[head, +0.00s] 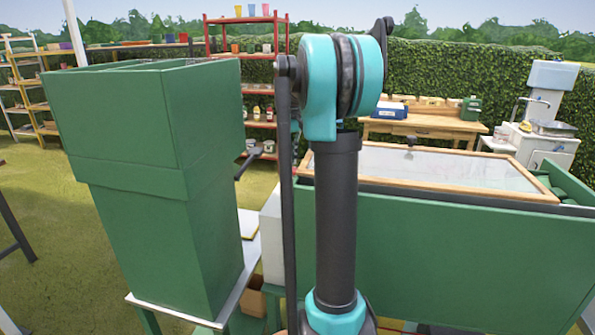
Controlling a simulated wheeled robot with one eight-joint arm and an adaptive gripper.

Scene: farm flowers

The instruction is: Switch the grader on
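A tall green box-like machine (142,150) with an open top stands on a pale stand at left. A dark lever (248,163) juts from its right side. A long green body (470,255) with a wood-framed glazed lid (440,167) stands at right. I cannot tell for sure which of these is the grader, and no switch is clearly visible. My arm, teal and dark grey, rises through the middle and hides part of the space between them. My gripper is not in view.
A red shelf rack (247,65) and a wooden shelf (28,85) stand behind at left. A wooden workbench (430,125) and a white sink unit (545,125) stand at back right. A hedge (510,85) closes the back. Grass is open at far left.

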